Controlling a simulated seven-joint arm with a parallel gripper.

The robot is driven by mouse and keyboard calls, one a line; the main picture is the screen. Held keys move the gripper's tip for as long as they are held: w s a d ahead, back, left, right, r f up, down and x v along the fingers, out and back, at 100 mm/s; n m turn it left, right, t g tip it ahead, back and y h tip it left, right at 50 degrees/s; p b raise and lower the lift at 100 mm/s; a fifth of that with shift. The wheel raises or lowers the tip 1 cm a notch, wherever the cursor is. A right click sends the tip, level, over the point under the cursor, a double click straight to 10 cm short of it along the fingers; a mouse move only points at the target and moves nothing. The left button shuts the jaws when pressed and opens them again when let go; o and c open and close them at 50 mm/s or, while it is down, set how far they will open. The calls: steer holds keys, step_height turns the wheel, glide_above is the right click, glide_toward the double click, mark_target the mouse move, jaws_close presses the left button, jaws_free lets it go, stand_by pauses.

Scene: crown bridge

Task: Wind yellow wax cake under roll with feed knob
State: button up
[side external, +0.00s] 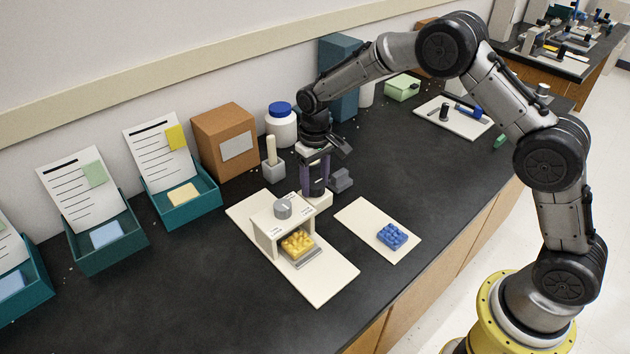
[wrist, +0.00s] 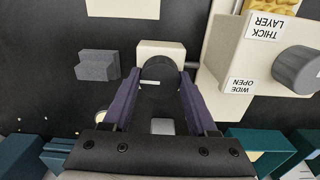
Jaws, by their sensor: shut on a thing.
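The yellow wax cake (side external: 297,243), with a bumpy top, sits on a grey plate (side external: 304,257) at the front opening of the cream bridge stand (side external: 265,232). A corner of the cake shows at the top right of the wrist view (wrist: 275,6). A grey dial (side external: 283,208) is on top of the bridge, by labels reading "THICK LAYER" and "WIDE OPEN". My gripper (side external: 316,190) points down behind the bridge. In the wrist view its purple fingers (wrist: 160,82) are shut on the dark round feed knob (wrist: 158,72), which stands on a cream block (wrist: 157,47). The roll is hidden under the bridge.
A blue bumpy cake (side external: 392,236) lies on a white board (side external: 362,226) to the right. A dark grey block (side external: 341,180) stands close to my gripper. A brush holder (side external: 272,170), white jar (side external: 282,128) and brown box (side external: 224,142) stand behind. Teal trays (side external: 183,204) line the left.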

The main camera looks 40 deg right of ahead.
mark_target(315, 183)
steer(key=shift+r+m, duration=0.1)
steer(key=shift+m, duration=1.6)
steer(key=o, duration=1.4)
step_height(315, 183, up, 14)
steer(key=shift+f, duration=0.1)
